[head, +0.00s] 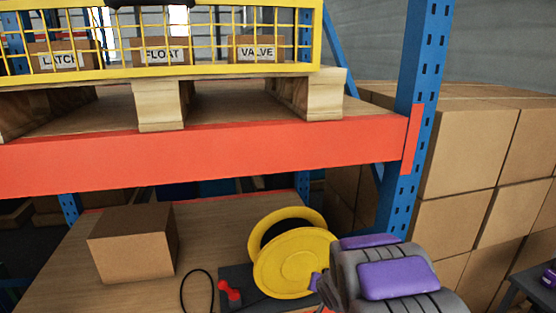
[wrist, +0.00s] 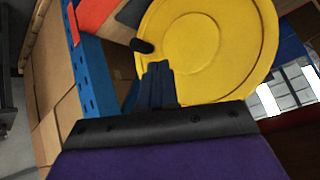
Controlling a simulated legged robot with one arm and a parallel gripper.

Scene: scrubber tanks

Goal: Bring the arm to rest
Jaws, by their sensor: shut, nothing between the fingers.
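My gripper (wrist: 158,75) shows in the wrist view as dark fingers close together, shut and empty. They are in front of the lower left edge of a round yellow lid (wrist: 208,40); I cannot tell whether they touch it. In the head view my arm, grey with purple panels, reaches in from the lower right, and its end is close to the right edge of the same yellow lid (head: 296,264). A yellow ring (head: 268,221) with a dark inside stands behind the lid. The fingertips are not clear in the head view.
A red handle (head: 229,291) and a black cable loop (head: 196,291) lie left of the lid. A cardboard box (head: 133,243) sits on the lower shelf. An orange beam (head: 200,160) crosses above, a blue post (head: 418,110) stands at right, with stacked boxes (head: 470,150) beyond.

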